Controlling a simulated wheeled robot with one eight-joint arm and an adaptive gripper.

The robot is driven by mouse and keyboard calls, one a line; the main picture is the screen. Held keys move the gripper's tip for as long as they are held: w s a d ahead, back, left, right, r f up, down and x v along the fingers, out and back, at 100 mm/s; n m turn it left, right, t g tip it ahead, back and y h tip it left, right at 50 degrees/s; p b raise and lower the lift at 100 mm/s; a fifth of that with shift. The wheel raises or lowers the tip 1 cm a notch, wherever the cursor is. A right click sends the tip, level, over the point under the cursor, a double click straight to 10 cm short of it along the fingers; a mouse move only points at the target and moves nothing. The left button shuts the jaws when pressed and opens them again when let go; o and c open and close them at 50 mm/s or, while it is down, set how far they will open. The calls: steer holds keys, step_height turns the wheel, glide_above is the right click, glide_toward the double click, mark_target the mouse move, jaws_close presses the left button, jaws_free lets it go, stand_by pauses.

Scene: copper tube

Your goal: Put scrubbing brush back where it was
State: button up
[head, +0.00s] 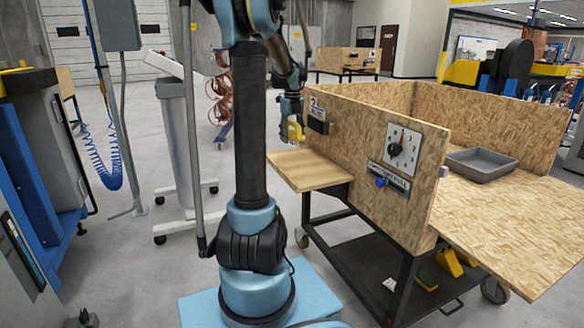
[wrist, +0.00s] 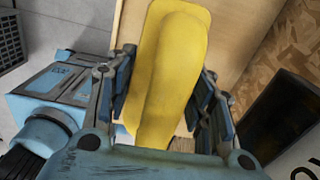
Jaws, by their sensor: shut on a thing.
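In the head view my gripper (head: 291,106) is above the small wooden side shelf (head: 300,168), by the left end of the panel. A bit of the yellow brush (head: 295,132) shows there, mostly hidden by the gripper and close to the panel. I cannot tell whether it touches the shelf.
The upright chipboard panel (head: 352,150) carries a dial (head: 403,150), a blue knob (head: 380,182) and a black box (head: 317,127). A grey tray (head: 481,164) sits behind it on the bench. Yellow items (head: 448,262) lie on the cart's lower shelf. The side shelf looks bare.

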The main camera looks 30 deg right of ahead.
mark_target(293, 164)
steer(key=shift+s+d+m, duration=0.2)
steer(key=shift+s+m, duration=0.05)
steer(key=shift+m, duration=0.05)
steer(key=shift+f, duration=4.9)
steer(key=o, duration=1.2)
steer(key=shift+f, duration=0.1)
